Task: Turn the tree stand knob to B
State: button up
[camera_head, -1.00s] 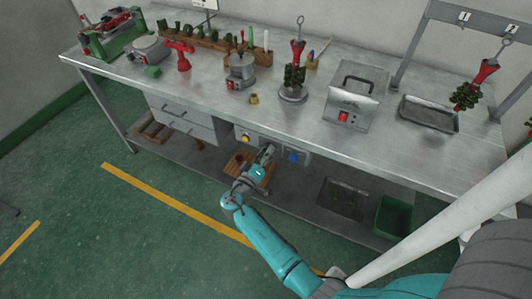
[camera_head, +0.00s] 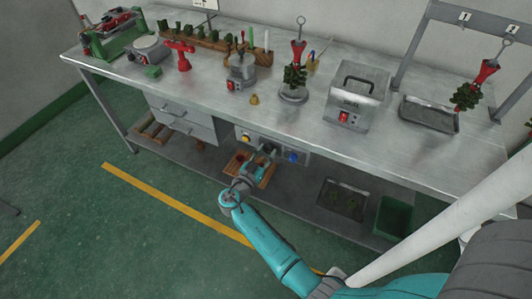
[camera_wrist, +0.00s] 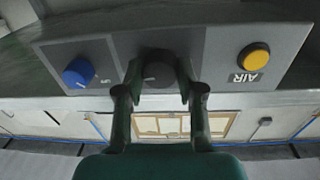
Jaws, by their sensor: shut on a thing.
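A dark round knob (camera_wrist: 158,72) sits on the middle section of the control panel under the bench edge. It appears to be the tree stand knob, but its label and pointer are not readable. My gripper (camera_wrist: 157,80) has its two fingers on either side of this knob, shut on it. In the head view my gripper (camera_head: 266,152) reaches the panel front and largely hides the knob.
On the panel, a blue knob (camera_wrist: 79,72) is on one side and a yellow button (camera_wrist: 254,57) marked AIR on the other. The steel bench (camera_head: 205,92) is above; a wooden tray (camera_head: 235,163) is on the lower shelf.

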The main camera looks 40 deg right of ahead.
jog(key=shift+f+m, duration=0.1)
jog(key=shift+m, duration=0.7)
jog(key=o, duration=1.1)
jog(key=shift+o, duration=0.2)
jog(key=shift+a, duration=0.1)
jog(key=v, duration=1.2)
